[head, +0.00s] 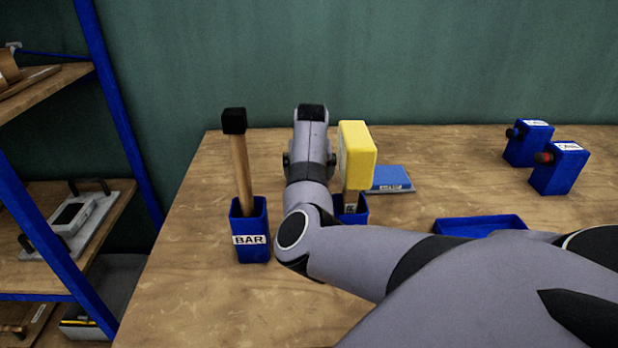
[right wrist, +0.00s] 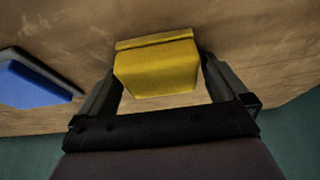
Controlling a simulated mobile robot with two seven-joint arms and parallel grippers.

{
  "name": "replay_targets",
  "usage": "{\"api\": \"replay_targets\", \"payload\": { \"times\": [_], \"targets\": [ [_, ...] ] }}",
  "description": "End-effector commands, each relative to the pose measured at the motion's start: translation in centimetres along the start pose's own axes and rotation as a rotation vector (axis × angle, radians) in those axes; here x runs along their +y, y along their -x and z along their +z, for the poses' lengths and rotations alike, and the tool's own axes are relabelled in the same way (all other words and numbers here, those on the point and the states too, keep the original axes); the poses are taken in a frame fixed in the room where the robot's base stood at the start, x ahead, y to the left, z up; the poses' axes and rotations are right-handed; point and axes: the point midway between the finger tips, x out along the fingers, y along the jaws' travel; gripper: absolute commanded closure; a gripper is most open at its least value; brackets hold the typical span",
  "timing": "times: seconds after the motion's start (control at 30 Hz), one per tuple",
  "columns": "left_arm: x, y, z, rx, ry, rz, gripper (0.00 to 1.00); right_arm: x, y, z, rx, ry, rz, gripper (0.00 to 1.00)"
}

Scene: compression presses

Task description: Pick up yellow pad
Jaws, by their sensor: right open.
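The yellow pad (head: 357,155) is a block on a wooden handle, upright in a blue labelled holder (head: 351,208) partly hidden behind my right arm in the head view. My right arm comes in from the right and bends up just left of the pad; its fingers cannot be made out there. In the right wrist view the yellow pad (right wrist: 157,70) lies between the two fingers of my right gripper (right wrist: 160,66). The gripper is open, with a visible gap beside the pad on the left. My left gripper is not in view.
A blue holder marked BAR (head: 250,236) with a black-headed wooden tool (head: 238,160) stands left of my arm. A blue flat block (head: 389,178) lies right of the pad. Blue boxes (head: 559,170) stand at the right. A blue tray (head: 480,222) is partly behind my arm.

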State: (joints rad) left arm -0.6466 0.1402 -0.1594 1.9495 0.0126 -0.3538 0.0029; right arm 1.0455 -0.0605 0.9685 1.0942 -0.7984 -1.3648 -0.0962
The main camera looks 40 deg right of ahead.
Motion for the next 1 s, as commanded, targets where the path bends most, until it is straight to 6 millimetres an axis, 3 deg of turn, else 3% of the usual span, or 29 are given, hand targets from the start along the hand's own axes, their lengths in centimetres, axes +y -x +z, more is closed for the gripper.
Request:
{"api": "replay_targets", "payload": {
  "times": [0.07,0.2,0.23,0.67,0.87,1.0],
  "targets": [
    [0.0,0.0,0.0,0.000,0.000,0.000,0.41,0.0,0.0,0.0,0.000,0.000,0.000,0.00],
    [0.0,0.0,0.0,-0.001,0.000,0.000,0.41,0.0,0.0,0.0,0.000,0.001,0.001,0.42],
    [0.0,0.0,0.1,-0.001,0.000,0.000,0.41,0.0,0.0,0.0,0.000,0.001,0.001,0.45],
    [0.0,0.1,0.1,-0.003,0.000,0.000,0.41,0.0,0.3,-0.2,0.001,0.001,0.000,0.45],
    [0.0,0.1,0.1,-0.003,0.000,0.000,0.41,0.0,2.2,-1.0,0.003,0.000,0.000,0.45],
    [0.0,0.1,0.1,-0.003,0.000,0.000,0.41,0.0,4.5,-2.0,0.005,0.001,0.000,0.45]
  ]
}}
